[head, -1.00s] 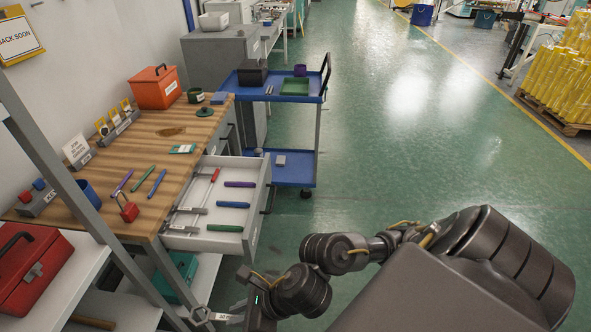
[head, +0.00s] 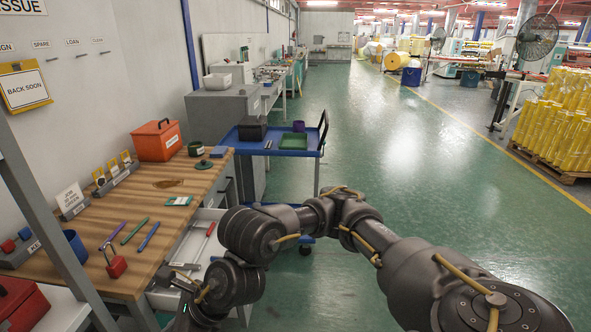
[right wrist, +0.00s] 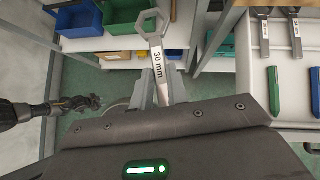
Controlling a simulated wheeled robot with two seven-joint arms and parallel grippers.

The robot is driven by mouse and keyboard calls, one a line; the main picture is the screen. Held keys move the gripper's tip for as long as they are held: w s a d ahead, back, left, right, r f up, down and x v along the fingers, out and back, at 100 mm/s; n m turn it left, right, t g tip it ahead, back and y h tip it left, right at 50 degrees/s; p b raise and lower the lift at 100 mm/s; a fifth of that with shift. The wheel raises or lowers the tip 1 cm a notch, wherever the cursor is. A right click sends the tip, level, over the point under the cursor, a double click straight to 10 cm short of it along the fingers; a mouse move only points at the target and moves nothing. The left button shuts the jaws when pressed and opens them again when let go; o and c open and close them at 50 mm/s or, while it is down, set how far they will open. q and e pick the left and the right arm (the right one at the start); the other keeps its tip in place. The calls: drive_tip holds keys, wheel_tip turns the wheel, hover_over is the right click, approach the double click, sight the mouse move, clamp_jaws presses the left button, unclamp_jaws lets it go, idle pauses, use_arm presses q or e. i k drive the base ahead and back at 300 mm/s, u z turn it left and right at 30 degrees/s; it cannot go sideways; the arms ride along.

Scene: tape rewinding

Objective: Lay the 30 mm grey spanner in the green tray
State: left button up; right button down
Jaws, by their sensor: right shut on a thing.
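The grey spanner labelled 30 mm (right wrist: 156,55) is in my right gripper (right wrist: 162,88), which is shut on its shaft. In the right wrist view its open-jawed head points up the picture, away from the gripper. The green tray (head: 293,141) lies on the top shelf of the blue trolley, well beyond the gripper, and looks empty.
The wooden bench (head: 150,205) with its open drawer (head: 212,228) is at left; other spanners (right wrist: 264,35) lie in the drawer. Green floor (head: 400,170) to the right is clear.

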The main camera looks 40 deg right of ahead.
sight(294, 145)
drive_tip(key=z, duration=2.2)
drive_tip(key=i, duration=5.45)
drive_tip(key=u, duration=2.3)
drive_tip(key=i, duration=0.85)
